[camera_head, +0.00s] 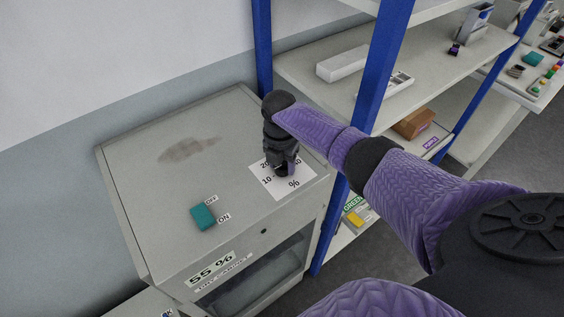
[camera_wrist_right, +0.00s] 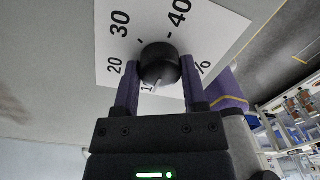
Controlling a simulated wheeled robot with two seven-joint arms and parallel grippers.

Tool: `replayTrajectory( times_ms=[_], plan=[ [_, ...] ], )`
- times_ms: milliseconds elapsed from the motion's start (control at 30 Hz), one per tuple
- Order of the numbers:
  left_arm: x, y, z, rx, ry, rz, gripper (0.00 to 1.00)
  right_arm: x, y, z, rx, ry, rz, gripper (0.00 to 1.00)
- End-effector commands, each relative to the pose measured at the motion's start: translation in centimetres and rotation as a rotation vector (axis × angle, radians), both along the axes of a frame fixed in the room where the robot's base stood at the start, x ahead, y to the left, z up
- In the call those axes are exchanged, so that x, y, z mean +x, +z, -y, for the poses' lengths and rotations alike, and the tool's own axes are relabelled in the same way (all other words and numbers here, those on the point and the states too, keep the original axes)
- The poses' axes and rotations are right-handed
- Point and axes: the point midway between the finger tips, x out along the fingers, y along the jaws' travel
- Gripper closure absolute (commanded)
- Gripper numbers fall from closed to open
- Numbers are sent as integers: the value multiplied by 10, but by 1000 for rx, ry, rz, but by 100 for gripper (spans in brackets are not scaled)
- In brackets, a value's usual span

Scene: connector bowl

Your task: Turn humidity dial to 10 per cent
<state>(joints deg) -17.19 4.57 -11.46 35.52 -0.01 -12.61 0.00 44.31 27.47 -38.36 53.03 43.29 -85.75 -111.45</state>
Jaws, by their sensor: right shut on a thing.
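The humidity dial is a round black knob (camera_wrist_right: 160,62) on a white scale card (camera_head: 268,184) on top of the grey dry cabinet (camera_head: 165,215). In the right wrist view the card (camera_wrist_right: 105,45) shows 20, 30, 40 and a % sign. A light pointer mark on the knob faces the picture's bottom, beside a partly hidden number starting with 1. My right gripper (camera_head: 282,170) points down over the card. In the wrist view its fingers (camera_wrist_right: 160,85) are on either side of the knob, shut on it. In the head view the gripper hides most of the knob. My left gripper is not in view.
A teal switch (camera_head: 203,217) marked OFF and ON is on the cabinet top. A blue-post shelf (camera_head: 380,65) with boxes stands close on the right. The cabinet top's left part is clear apart from a brownish stain.

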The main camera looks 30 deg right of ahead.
Motion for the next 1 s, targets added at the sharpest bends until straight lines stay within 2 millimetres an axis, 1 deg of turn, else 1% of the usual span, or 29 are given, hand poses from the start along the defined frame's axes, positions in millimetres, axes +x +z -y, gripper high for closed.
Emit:
replayTrajectory(
  times_ms=[567, 600, 667, 700, 733, 1000],
  plan=[
    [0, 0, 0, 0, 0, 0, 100, 1, 1, 0, -1, 26, 4, 100],
    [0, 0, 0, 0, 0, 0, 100, 1, 1, 0, -1, 26, 4, 37],
    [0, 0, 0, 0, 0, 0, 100, 1, 1, 0, 0, 26, 4, 24],
    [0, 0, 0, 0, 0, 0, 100, 1, 1, 0, -1, 26, 3, 16],
    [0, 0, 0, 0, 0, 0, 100, 1, 1, 0, -1, 26, 3, 10],
    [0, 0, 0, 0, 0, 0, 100, 0, 1, 0, 0, 25, 1, 10]
  ],
)
